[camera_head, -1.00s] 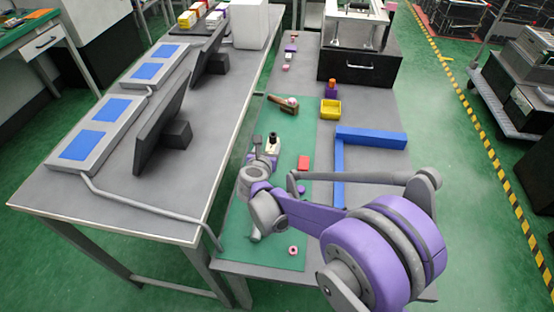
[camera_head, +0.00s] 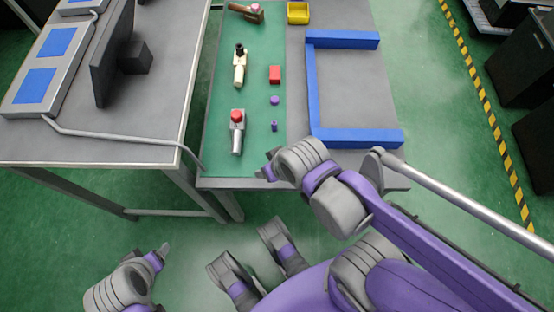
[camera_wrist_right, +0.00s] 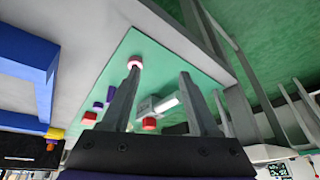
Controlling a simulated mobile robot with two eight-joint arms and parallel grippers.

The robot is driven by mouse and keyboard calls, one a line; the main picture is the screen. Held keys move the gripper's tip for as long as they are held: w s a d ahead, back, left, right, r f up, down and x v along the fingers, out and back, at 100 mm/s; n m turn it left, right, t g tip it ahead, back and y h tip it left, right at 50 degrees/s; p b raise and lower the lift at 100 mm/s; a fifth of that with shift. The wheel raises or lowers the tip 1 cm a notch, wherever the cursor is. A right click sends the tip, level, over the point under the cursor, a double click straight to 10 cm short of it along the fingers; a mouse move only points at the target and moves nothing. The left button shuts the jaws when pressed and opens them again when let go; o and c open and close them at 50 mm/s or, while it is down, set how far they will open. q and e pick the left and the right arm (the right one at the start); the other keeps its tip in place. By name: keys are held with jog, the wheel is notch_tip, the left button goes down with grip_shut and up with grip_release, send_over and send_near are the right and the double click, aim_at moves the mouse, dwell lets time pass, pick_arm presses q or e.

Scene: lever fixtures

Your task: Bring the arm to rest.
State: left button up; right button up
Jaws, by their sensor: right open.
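My right gripper (camera_head: 267,171) is at the near edge of the green mat in the head view, partly hidden by its wrist. In the right wrist view its two fingers (camera_wrist_right: 160,78) stand apart with nothing held between them. A lever fixture with a red knob (camera_head: 237,131) lies on the mat, left of and beyond the gripper. A cream fixture with a black knob (camera_head: 240,66) and a brown lever with a pink knob (camera_head: 246,12) are farther back. My left gripper (camera_head: 162,251) is low at the lower left, over the floor; its jaws are unclear.
A blue U-shaped frame (camera_head: 312,90) lies on the grey table, right of the mat (camera_head: 221,105). A red block (camera_head: 275,74), small purple pieces (camera_head: 275,100) and a yellow bin (camera_head: 298,13) are nearby. A grey desk (camera_head: 160,95) stands left. Green floor is open in front.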

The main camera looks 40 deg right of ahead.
jog(key=shift+s+d+f+n+g+h, duration=0.2)
jog(key=shift+s+d, duration=0.1)
jog(key=shift+s, duration=0.15)
jog(key=shift+s+d+f+n+g+h, duration=0.1)
jog(key=shift+s+d+n, duration=0.15)
jog(key=shift+s, duration=0.15)
jog(key=shift+w, duration=0.1)
pick_arm(q)
jog(key=shift+r, duration=0.1)
pick_arm(e)
jog(key=shift+r, duration=0.1)
pick_arm(q)
notch_tip(320, 180, up, 21)
jog(key=w+t+p, duration=0.1)
jog(key=p, duration=1.7)
jog(key=shift+w+p, duration=0.2)
jog(key=shift+p, duration=0.2)
pick_arm(e)
notch_tip(320, 180, up, 21)
jog(key=w+t, duration=0.1)
jog(key=shift+w, duration=0.15)
pick_arm(q)
jog(key=shift+r, duration=0.1)
pick_arm(e)
jog(key=shift+r, duration=0.1)
